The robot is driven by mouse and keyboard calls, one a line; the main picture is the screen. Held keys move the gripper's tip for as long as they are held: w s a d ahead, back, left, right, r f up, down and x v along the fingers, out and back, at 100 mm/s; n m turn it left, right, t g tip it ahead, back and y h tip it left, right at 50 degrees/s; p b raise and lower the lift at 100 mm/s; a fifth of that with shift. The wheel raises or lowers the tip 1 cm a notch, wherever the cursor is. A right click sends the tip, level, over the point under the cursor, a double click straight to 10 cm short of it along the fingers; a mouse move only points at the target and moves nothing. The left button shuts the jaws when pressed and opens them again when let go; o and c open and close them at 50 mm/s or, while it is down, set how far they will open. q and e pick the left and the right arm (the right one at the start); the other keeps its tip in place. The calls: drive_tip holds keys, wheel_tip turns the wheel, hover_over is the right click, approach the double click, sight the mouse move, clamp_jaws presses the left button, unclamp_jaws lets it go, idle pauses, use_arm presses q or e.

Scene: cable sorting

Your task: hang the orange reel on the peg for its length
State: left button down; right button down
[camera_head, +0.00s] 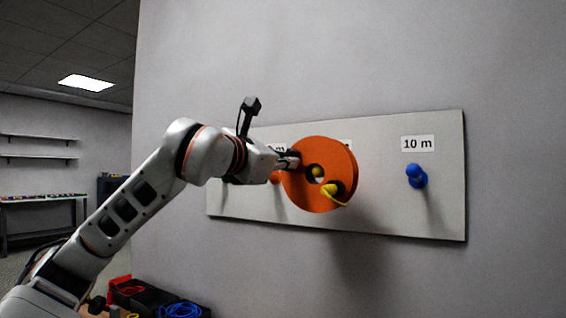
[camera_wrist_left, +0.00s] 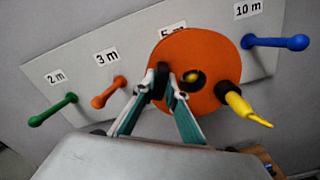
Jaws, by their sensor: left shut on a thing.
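The orange reel (camera_head: 309,194) is upright in front of the peg board, with its flat face toward me. A yellow cable end (camera_head: 332,189) with a thin cord sticks out of the reel's lower right face. In the wrist view the reel (camera_wrist_left: 205,50) partly covers the "5 m" label (camera_wrist_left: 172,30). My right gripper is not in view.
The pale board (camera_head: 445,205) also carries a blue peg (camera_head: 417,176) under "10 m", an orange peg (camera_wrist_left: 108,92) by "3 m" and a green peg (camera_wrist_left: 52,110) by "2 m". A dark bin with blue cable (camera_head: 182,309) stands low at left. The blue peg is clear.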

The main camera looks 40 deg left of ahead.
sight(300, 165)
use_arm(q)
drive_tip(key=shift+x, duration=0.9)
drive_tip(key=shift+f+b+x, duration=0.25)
drive_tip(key=shift+b+x, duration=0.3)
drive_tip(key=shift+x, duration=0.5)
drive_tip(key=shift+f+b+x, duration=0.15)
drive_tip(key=shift+b+x, duration=0.1)
drive_tip(key=shift+x, duration=0.6)
drive_tip(key=shift+f+b+x, duration=0.1)
drive_tip(key=shift+b+x, duration=0.15)
drive_tip(key=shift+x, duration=0.6)
drive_tip(key=shift+w+a+f, duration=0.1)
drive_tip(key=shift+w, duration=0.05)
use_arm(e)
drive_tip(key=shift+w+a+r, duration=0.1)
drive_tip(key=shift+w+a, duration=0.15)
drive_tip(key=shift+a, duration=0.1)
